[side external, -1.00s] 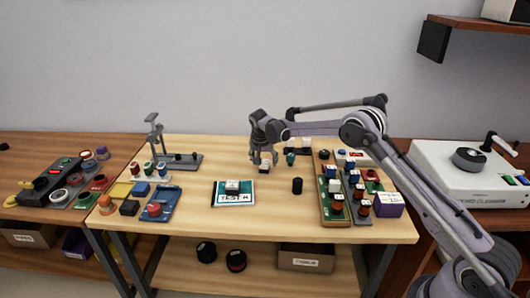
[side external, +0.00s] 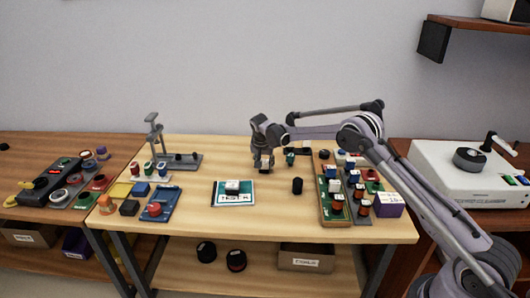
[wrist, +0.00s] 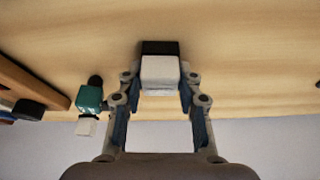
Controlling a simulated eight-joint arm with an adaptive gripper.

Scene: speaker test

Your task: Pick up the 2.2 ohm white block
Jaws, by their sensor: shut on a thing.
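My gripper (side external: 264,168) points down at the back middle of the light wooden table (side external: 215,235). It is shut on a white block (wrist: 160,72) with a dark part at its far end. In the wrist view the block sits between my fingertips (wrist: 160,88). Its label is not readable, and in the side view my fingers hide most of it. I cannot tell whether it touches the table.
A teal piece (wrist: 90,98) stands right of my gripper in the side view. A "TEST" card (side external: 234,198) carries a pale block (side external: 232,187). A black cylinder (side external: 297,186) stands nearby, with trays of coloured parts (side external: 333,212) at right. A grey stand (side external: 178,161) is at left.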

